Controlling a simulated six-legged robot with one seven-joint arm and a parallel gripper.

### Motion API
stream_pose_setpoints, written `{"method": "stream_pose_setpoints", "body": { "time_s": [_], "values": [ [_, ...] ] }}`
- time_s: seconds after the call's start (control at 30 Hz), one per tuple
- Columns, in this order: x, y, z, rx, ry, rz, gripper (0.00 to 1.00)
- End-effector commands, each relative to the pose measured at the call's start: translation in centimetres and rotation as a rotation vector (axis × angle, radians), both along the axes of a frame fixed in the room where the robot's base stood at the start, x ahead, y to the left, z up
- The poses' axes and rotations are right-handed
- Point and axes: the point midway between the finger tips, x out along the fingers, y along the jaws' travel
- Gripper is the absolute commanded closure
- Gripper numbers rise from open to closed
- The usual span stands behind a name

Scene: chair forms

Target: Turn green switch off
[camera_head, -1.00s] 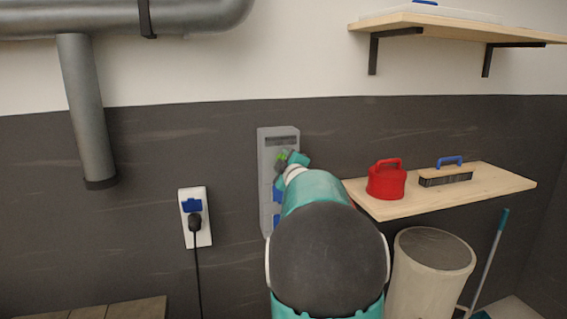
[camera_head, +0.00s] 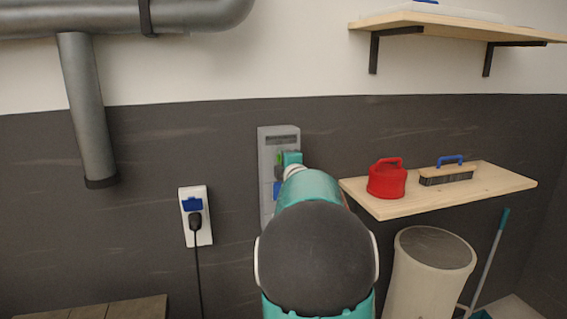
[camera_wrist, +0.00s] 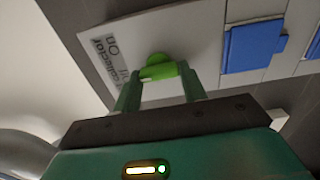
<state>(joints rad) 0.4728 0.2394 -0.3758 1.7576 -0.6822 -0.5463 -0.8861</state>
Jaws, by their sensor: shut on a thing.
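The green switch (camera_wrist: 158,62) is a small round knob on a grey wall panel (camera_head: 266,151). In the wrist view it sits between the fingertips of my gripper (camera_wrist: 160,73), beside printed lettering that includes "On". My gripper is shut on the switch, and its two green fingers touch it from either side. In the head view my gripper (camera_head: 283,160) is at the upper part of the panel, and the switch shows only as a small green patch. My arm hides the lower right of the panel.
Blue socket covers (camera_wrist: 254,46) sit on the panel beside the switch. A wall outlet (camera_head: 207,228) with a black plug is to the left. A shelf (camera_head: 395,208) on the right holds a red can (camera_head: 386,182) and a brush (camera_head: 447,178). A bin (camera_head: 430,262) stands below.

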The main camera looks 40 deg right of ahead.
Motion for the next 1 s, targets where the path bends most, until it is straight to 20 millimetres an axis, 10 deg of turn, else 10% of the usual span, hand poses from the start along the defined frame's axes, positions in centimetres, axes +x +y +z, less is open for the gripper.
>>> {"method": "stream_pose_setpoints", "body": {
  "time_s": [0.3, 0.33, 0.43, 1.0],
  "values": [
    [0.0, 0.0, 0.0, -0.002, 0.002, 0.001, 0.81],
    [0.0, 0.0, 0.0, -0.002, 0.002, 0.001, 0.52],
    [0.0, 0.0, 0.0, -0.001, 0.002, 0.001, 0.36],
    [-3.0, 1.7, 0.1, 0.0, -0.001, 0.0, 0.36]
  ]
}}
